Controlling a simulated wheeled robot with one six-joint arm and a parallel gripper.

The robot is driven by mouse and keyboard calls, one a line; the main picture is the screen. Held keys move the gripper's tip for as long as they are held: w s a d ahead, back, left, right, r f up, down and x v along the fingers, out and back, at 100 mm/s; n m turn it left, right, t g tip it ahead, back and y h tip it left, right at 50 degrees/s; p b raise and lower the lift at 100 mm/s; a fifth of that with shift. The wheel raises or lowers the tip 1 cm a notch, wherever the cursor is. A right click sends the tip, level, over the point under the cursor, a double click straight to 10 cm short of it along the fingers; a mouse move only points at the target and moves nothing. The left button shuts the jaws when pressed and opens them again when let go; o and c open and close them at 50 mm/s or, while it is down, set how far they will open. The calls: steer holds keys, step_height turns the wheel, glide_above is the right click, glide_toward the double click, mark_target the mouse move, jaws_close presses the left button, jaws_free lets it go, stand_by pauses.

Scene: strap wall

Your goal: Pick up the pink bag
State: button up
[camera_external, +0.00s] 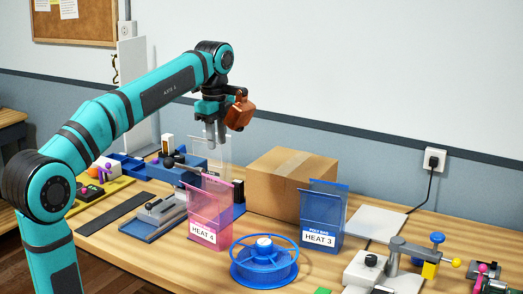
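The pink bag (211,206) is a translucent upright pouch with a white "HEAT 4" label. It stands on the wooden table near the middle of the view. My gripper (215,143) points down above the bag, apart from its top edge. Two grey fingers show close side by side, and the view is too small to tell how far apart they are. No bag hangs from them that I can make out. A clear panel or bag (222,156) shows behind, just under the fingers.
A blue bag (322,212) labelled "HEAT 3" stands to the right. A cardboard box (277,188) is behind, and a blue spool (264,270) lies in front. A sealer-like tool (162,208) sits left. A clamp fixture (405,250) occupies the right side.

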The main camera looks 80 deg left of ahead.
glide_above(216, 194)
step_height(216, 194, down, 12)
steer(key=shift+w+f, duration=0.1)
steer(key=shift+w, duration=0.05)
steer(key=shift+a+f, duration=0.15)
steer(key=shift+f, duration=2.45)
jaws_close()
